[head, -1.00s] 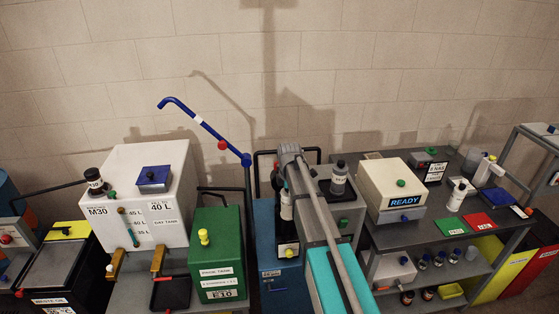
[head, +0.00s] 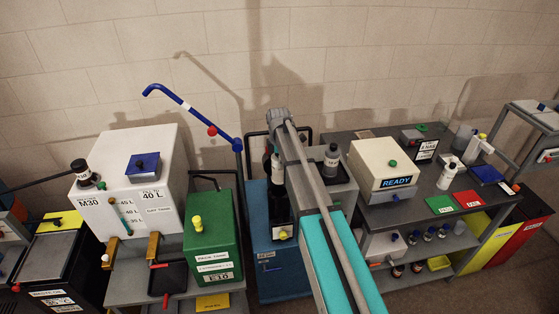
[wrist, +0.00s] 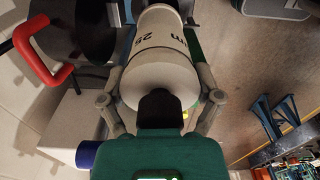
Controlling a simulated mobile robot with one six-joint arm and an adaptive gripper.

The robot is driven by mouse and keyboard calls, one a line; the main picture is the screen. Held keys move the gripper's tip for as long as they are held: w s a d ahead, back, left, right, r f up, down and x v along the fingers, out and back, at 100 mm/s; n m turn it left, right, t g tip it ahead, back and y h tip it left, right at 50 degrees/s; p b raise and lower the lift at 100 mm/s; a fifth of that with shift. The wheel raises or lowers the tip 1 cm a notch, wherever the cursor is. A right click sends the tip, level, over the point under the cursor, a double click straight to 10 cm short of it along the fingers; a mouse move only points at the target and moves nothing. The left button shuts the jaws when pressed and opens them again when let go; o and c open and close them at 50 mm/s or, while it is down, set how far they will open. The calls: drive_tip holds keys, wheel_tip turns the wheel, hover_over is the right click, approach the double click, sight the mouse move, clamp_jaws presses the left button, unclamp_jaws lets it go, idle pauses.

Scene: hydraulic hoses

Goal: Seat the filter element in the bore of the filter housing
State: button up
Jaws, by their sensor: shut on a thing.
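In the wrist view, a pale cylindrical filter element (wrist: 160,60) with dark lettering that includes "25" lies between the two fingers of my gripper (wrist: 161,84). The fingers are shut on its sides near its close end. A dark round thing (wrist: 82,28) lies left of the element in the wrist view, beside a red handle (wrist: 35,50).
In the head view, a white tank (head: 140,185) and a green tank (head: 208,240) stand left of my arm. A blue cabinet (head: 268,225) is behind it. A grey shelf (head: 400,220) with a cream READY box (head: 382,163) and several bottles stands right. Brown floor shows in the wrist view.

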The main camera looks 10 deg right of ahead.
sight(279, 171)
drive_tip(key=shift+f+b, duration=2.7)
drive_tip(key=shift+f, duration=0.1)
drive_tip(key=shift+f+b, duration=4.65)
idle(0.5)
